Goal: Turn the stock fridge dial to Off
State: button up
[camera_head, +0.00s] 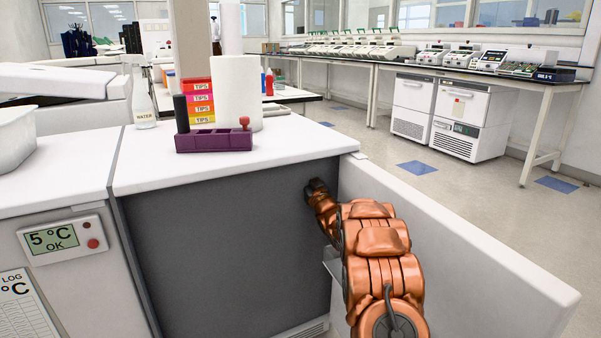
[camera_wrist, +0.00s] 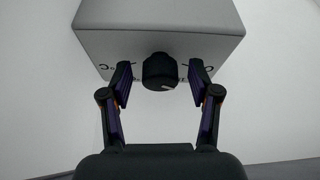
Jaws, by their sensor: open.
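The dial (camera_wrist: 158,70) is a black round knob on the underside or front of a pale grey box (camera_wrist: 160,25) in the wrist view. A white pointer mark shows near the knob's lower right edge. Partly hidden lettering shows on the box at both sides of the knob, too cut off to read. My gripper (camera_wrist: 160,76) is open, one finger on each side of the knob, with a visible gap to it on both sides. In the head view my gripper (camera_head: 316,188) is by the dark grey panel, and the dial does not show there.
On the white top stand a purple rack (camera_head: 213,141), tip boxes (camera_head: 198,102), a white roll (camera_head: 237,92) and a bottle (camera_head: 144,100).

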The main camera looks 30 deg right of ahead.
jog(key=shift+s, duration=0.15)
jog(key=v, duration=0.7)
dwell(0.3)
jog(key=shift+s+f, duration=0.1)
jog(key=w+r+g+p, duration=0.1)
jog(key=p, duration=0.1)
jog(key=w+r+g+p, duration=0.1)
jog(key=w+g+p, duration=0.1)
jog(key=p, duration=0.1)
jog(key=w+r+g+p, duration=0.1)
jog(key=w+p, duration=0.1)
jog(key=shift+r+p, duration=0.1)
jog(key=shift+p, duration=0.25)
jog(key=shift+w+d, duration=0.1)
jog(key=shift+w, duration=1)
